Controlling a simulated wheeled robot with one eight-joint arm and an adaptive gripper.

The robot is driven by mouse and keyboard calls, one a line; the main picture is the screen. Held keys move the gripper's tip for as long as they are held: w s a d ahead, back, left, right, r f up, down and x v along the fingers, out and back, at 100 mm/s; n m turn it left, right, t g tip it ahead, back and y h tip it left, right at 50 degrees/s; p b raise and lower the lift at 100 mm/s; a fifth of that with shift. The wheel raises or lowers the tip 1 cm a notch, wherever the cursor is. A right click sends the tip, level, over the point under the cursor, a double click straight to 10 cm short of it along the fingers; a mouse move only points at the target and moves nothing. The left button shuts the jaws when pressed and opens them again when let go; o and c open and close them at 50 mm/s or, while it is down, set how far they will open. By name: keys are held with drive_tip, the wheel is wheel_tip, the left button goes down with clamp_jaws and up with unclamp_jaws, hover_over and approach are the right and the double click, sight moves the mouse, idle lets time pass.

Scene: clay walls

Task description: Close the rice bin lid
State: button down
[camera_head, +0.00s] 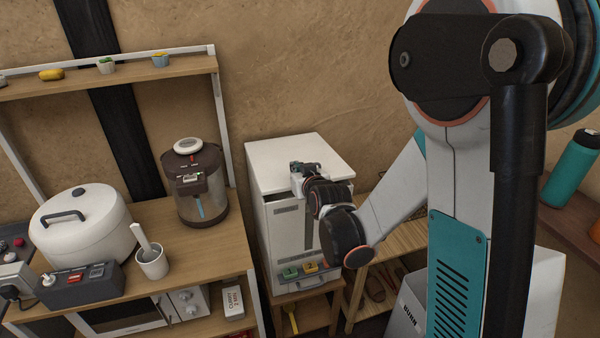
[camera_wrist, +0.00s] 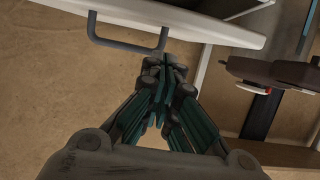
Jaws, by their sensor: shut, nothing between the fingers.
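The rice bin (camera_head: 283,230) is a tall white box against the clay wall, with a grey strip on its front. Its flat white lid (camera_head: 290,149) lies across the top and looks near level; I cannot tell whether it is fully down. My gripper (camera_head: 304,168) is at the lid's front edge. In the wrist view, my gripper (camera_wrist: 165,75) has its fingers together and empty, just beside one end of a grey bar handle (camera_wrist: 125,46) on the white lid (camera_wrist: 190,26). I cannot tell whether the fingers touch it.
A wooden counter (camera_head: 215,245) on the left carries a dark water boiler (camera_head: 203,190), a white rice cooker (camera_head: 85,235) and a white mug (camera_head: 153,264). A wooden shelf (camera_head: 120,80) is above. A low slatted rack (camera_head: 400,240) stands right of the bin. A teal bottle (camera_head: 571,170) is far right.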

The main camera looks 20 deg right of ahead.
drive_tip(key=shift+s+f, duration=0.2)
drive_tip(key=shift+f, duration=0.9)
drive_tip(key=f+b, duration=0.4)
drive_tip(key=shift+s+f, duration=0.2)
drive_tip(key=shift+s, duration=0.2)
drive_tip(key=shift+r, duration=0.1)
